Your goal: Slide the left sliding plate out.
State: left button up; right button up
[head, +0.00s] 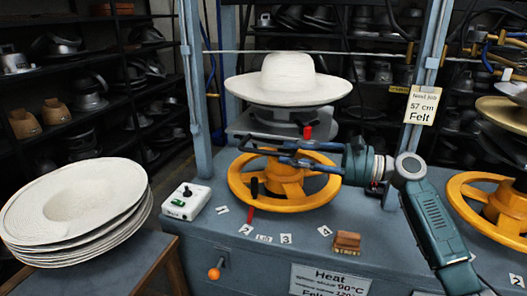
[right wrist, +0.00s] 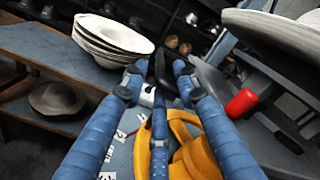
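The left press holds a white felt hat (head: 288,75) on top. Below the hat is a grey sliding plate (head: 252,124) with a red handle (head: 307,131) at its front. In the right wrist view the red handle (right wrist: 241,103) is right of my fingers, with part of the grey plate (right wrist: 208,80) behind it. My right gripper (head: 262,157) is just below and in front of the plate, over the yellow handwheel (head: 285,198). My left gripper is not in view.
A stack of white hat blanks (head: 75,215) is on a side table at the left. A white control box (head: 187,201) and a small brown block (head: 346,243) are on the press base. A second yellow wheel (head: 470,204) is at the right. Blue-grey posts flank the left press.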

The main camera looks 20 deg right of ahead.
aim_at(265, 153)
jog(key=x, duration=0.7)
jog(key=shift+w+f, duration=0.1)
jog(key=shift+w, duration=0.1)
grip_shut()
